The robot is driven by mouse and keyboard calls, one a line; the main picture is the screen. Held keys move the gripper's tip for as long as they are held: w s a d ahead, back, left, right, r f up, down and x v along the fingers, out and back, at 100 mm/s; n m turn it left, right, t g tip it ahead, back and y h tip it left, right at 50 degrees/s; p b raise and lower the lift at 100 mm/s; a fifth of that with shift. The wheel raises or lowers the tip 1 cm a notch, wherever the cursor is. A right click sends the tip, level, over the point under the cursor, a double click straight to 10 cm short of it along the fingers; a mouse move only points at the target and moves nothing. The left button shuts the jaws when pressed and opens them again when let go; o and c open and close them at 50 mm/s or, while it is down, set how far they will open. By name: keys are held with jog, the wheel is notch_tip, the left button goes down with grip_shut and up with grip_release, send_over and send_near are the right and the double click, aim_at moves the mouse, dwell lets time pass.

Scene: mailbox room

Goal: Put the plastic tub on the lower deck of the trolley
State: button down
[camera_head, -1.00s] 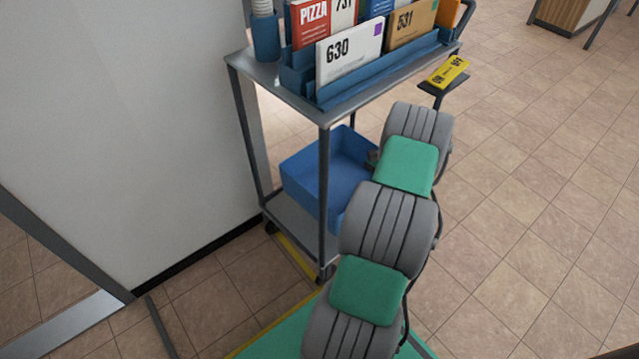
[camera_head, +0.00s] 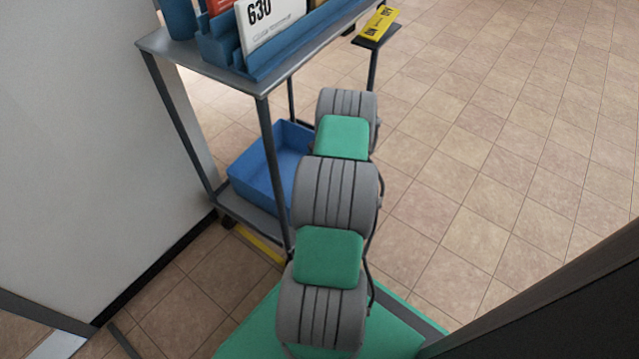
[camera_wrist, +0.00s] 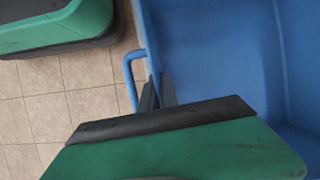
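The plastic tub (camera_head: 262,172) is blue and open-topped. It appears to sit on the lower deck (camera_head: 252,218) of the grey trolley (camera_head: 262,120), though my arm hides its right side. In the wrist view the tub (camera_wrist: 225,50) fills the right, with a blue loop handle (camera_wrist: 129,80) on its near side. The head view does not show the fingers, which are hidden by my arm.
The trolley's top deck (camera_head: 190,60) holds blue racks with mail, including an envelope marked 630 (camera_head: 268,22). A yellow tag (camera_head: 380,20) lies on a small side shelf. A white wall (camera_head: 90,130) stands close on the left. Open tiled floor (camera_head: 490,150) lies to the right.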

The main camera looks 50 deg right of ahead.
jog(key=shift+f, duration=0.1)
jog(key=c, duration=1.6)
grip_release()
jog(key=p+v, duration=0.5)
jog(key=v, duration=0.7)
